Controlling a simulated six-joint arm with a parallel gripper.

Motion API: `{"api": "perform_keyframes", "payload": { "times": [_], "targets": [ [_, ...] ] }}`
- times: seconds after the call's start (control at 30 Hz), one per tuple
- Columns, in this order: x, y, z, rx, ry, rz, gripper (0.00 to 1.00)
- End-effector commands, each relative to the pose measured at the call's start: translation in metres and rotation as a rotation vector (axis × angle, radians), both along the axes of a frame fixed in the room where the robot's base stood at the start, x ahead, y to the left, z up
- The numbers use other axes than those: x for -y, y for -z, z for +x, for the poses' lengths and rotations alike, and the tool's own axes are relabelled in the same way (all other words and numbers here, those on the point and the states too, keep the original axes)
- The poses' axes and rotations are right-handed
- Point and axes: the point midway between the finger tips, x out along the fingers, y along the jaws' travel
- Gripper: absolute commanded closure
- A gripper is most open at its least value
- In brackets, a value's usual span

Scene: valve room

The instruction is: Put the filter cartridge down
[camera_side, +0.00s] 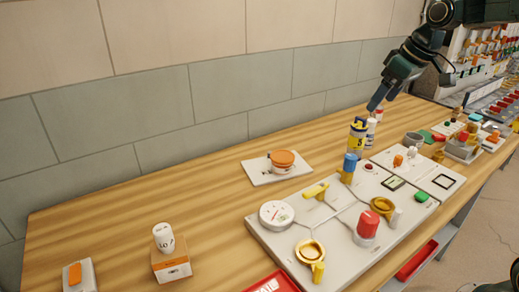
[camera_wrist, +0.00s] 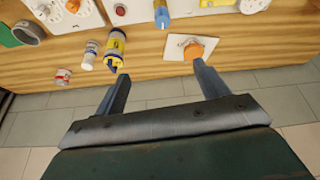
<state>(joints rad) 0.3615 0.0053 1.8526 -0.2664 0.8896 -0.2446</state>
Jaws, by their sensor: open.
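My gripper (camera_side: 373,104) is open with nothing between its fingers, above the back of the bench near the wall. In the wrist view the gripper (camera_wrist: 160,72) has its two fingers spread wide apart. A yellow and blue canister (camera_side: 358,135), perhaps the filter cartridge, stands upright on the wood behind the panel. It also shows in the wrist view (camera_wrist: 116,46), close by the left fingertip; I cannot tell if they touch. A white cylinder (camera_side: 371,133) stands beside it, also in the wrist view (camera_wrist: 90,54). No label naming a filter cartridge can be read.
A grey panel (camera_side: 335,222) carries a gauge, yellow valves, a red knob and a blue-topped part (camera_side: 350,165). A white plate (camera_side: 258,172) bears an orange knob. A small red-and-white can (camera_wrist: 62,77) stands left in the wrist view.

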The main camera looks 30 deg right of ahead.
Motion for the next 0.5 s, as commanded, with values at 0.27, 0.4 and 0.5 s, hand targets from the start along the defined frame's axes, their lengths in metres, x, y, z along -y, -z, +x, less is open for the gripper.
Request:
{"api": "perform_keyframes", "payload": {
  "times": [0.27,0.4,0.5],
  "targets": [
    [-0.051,-0.01,-0.07,0.024,0.032,-0.001,0.27],
    [-0.069,-0.007,-0.106,0.037,0.05,0.001,0.27],
    [-0.08,-0.002,-0.131,0.045,0.063,0.005,0.27]
  ]
}}
